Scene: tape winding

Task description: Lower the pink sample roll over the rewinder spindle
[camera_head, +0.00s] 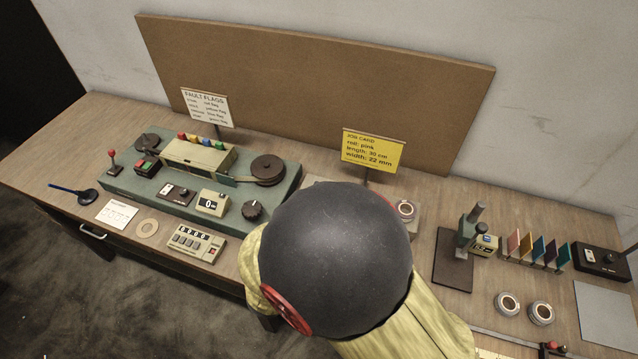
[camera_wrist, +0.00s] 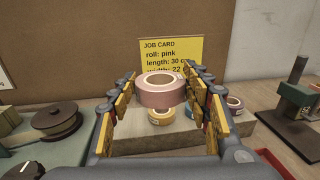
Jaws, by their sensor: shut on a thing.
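The pink sample roll (camera_wrist: 160,96) is between the fingers of my gripper (camera_wrist: 162,92) in the wrist view, its ring roughly level and its hole facing up. My gripper is shut on it, in front of the job card. In the head view my arm's dark round joint hides the gripper and the roll. The green winding machine (camera_head: 150,187) has a dark reel disc (camera_head: 267,169) at its right end and another (camera_head: 147,142) at its left. The right disc also shows left of my gripper in the wrist view (camera_wrist: 58,117). I cannot tell which spindle is the rewinder's.
A yellow job card (camera_head: 373,150) stands behind my arm. A pale stand (camera_wrist: 150,140) beneath the held roll bears other rolls, one of them yellow (camera_wrist: 159,117). A dark-based press (camera_head: 466,245) stands to the right. Two loose rolls (camera_head: 507,303) (camera_head: 541,312) lie at the front right.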

